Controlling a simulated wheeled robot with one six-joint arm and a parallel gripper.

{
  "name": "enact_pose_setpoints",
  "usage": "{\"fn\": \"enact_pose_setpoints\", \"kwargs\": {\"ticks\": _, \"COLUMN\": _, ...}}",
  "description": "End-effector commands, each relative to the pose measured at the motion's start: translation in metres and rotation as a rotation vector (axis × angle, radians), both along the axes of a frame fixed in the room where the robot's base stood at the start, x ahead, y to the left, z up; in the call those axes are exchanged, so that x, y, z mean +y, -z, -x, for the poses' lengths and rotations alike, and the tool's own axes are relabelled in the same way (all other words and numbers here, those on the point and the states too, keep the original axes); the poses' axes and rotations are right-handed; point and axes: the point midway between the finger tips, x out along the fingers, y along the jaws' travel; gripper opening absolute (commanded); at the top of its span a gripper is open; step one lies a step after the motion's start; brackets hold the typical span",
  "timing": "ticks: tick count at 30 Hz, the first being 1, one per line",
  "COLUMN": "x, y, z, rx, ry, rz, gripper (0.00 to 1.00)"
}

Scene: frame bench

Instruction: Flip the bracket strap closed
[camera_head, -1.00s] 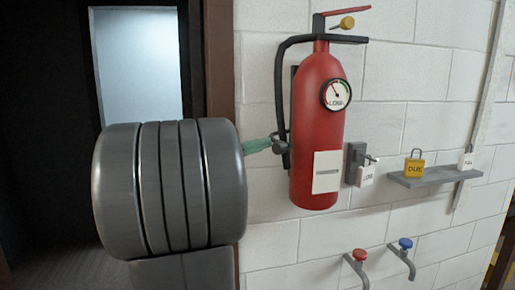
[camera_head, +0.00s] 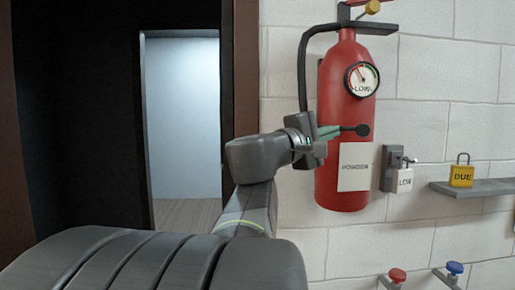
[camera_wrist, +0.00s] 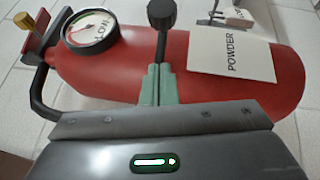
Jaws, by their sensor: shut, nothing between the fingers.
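A red fire extinguisher (camera_head: 342,105) is upright against the white wall, and it spans the wrist view (camera_wrist: 225,90). My gripper (camera_head: 336,131) is in front of its left side, with green fingers shut and empty; they also show in the wrist view (camera_wrist: 158,72). A black rod with a round knob (camera_head: 362,130) extends from the fingertips across the front of the extinguisher, and the knob (camera_wrist: 161,14) is beyond the fingers in the wrist view. I cannot tell whether it belongs to the strap or whether it touches the extinguisher. No strap is clearly visible; my gripper hides the extinguisher's left edge.
A pressure gauge (camera_head: 362,79) and a POWDER label (camera_head: 355,167) are on the extinguisher. To its right are a wall hook with a LOW tag (camera_head: 402,180) and a shelf (camera_head: 480,188) with a yellow DUE padlock (camera_head: 462,175). Red (camera_head: 397,275) and blue (camera_head: 455,268) taps are below.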

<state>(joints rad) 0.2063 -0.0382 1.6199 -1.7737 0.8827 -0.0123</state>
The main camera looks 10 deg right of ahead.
Motion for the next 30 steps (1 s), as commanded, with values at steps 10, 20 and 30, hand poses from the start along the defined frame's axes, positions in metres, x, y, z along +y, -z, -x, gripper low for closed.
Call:
{"fn": "enact_pose_setpoints", "kwargs": {"ticks": 10, "x": -0.029, "y": 0.002, "z": -0.002, "rx": 0.0, "ry": 0.002, "rz": 0.0, "gripper": 0.0}}
{"fn": "enact_pose_setpoints", "kwargs": {"ticks": 20, "x": -0.038, "y": 0.0, "z": -0.004, "rx": 0.0, "ry": 0.0, "rz": -0.001, "gripper": 0.0}}
{"fn": "enact_pose_setpoints", "kwargs": {"ticks": 30, "x": -0.038, "y": 0.0, "z": -0.005, "rx": 0.001, "ry": -0.001, "rz": -0.001, "gripper": 0.0}}
